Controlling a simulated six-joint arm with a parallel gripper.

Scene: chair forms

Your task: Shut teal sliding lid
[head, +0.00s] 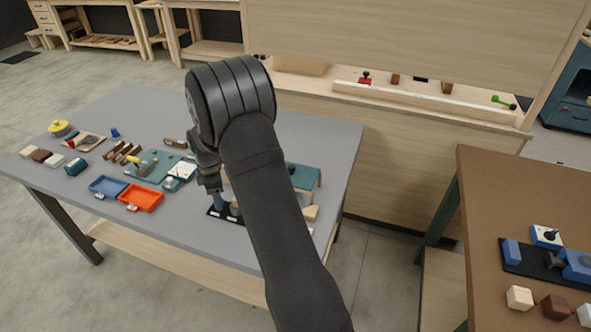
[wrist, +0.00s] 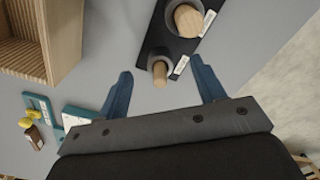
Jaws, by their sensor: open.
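A teal flat panel (head: 305,177), which looks like the sliding lid, shows on the right half of the grey table, partly hidden behind my arm. I cannot tell how far it is open. In the wrist view an open wooden box (wrist: 60,45) with a ribbed inside stands at upper left; no teal lid shows on the part in view. My gripper (head: 219,201) is over the table, left of the teal panel. In the wrist view my gripper (wrist: 161,70) has its two blue fingers apart, with nothing held between them.
A black strip (wrist: 173,42) with upright wooden pegs lies below the fingers. An orange tray (head: 140,198) and a blue tray (head: 107,186) sit at the table's front left. Several small tools and blocks lie farther left. A brown table (head: 500,195) stands apart at right.

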